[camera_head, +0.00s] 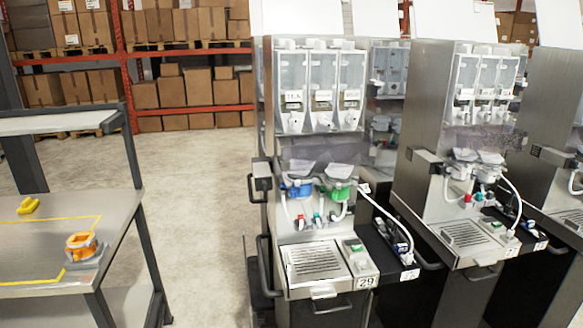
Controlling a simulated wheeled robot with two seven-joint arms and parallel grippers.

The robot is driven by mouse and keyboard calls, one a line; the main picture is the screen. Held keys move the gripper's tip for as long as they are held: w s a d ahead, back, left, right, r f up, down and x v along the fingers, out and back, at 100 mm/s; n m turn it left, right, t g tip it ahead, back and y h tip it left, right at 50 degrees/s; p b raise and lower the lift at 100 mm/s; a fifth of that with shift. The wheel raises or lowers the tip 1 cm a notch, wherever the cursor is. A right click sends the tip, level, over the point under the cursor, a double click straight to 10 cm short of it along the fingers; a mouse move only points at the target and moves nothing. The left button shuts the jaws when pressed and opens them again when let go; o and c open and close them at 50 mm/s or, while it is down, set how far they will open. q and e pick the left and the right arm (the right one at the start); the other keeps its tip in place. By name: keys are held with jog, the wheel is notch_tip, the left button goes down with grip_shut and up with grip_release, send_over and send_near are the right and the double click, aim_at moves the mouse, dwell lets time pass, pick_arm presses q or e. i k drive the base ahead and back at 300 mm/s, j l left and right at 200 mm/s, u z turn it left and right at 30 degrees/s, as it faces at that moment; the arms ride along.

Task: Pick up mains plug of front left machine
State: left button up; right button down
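The front left machine (320,200) is a tall steel dispenser with three clear canisters, and a tag reading 29 at its base. A white cable or hose (388,214) runs from its middle down to the right, toward a dark side shelf (378,246). Small white and blue items (401,248) lie at the shelf's right end. They are too small for me to tell whether one is the mains plug. Neither of my grippers is in view.
A second dispenser (460,150) stands to the right, with another cut off at the edge. A steel workbench (110,222) at left holds a yellow piece (28,205) and an orange object (82,243). Open floor (195,190) lies between bench and machines. Racks of cardboard boxes (205,95) stand behind.

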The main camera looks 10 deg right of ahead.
aim_at(394, 238)
jog(key=i+l, duration=0.15)
jog(key=l, duration=0.2)
jog(key=i+l, duration=0.15)
jog(key=l, duration=0.2)
jog(key=i+l, duration=0.15)
jog(key=l, duration=0.25)
jog(key=i+l, duration=0.15)
jog(key=l, duration=0.2)
jog(key=i+l+u, duration=0.1)
jog(key=l, duration=0.25)
jog(key=i+l, duration=0.15)
jog(key=l, duration=0.2)
jog(key=i+l, duration=0.15)
jog(key=l, duration=0.25)
jog(key=i+l, duration=0.15)
jog(key=l, duration=0.2)
jog(key=k, duration=0.5)
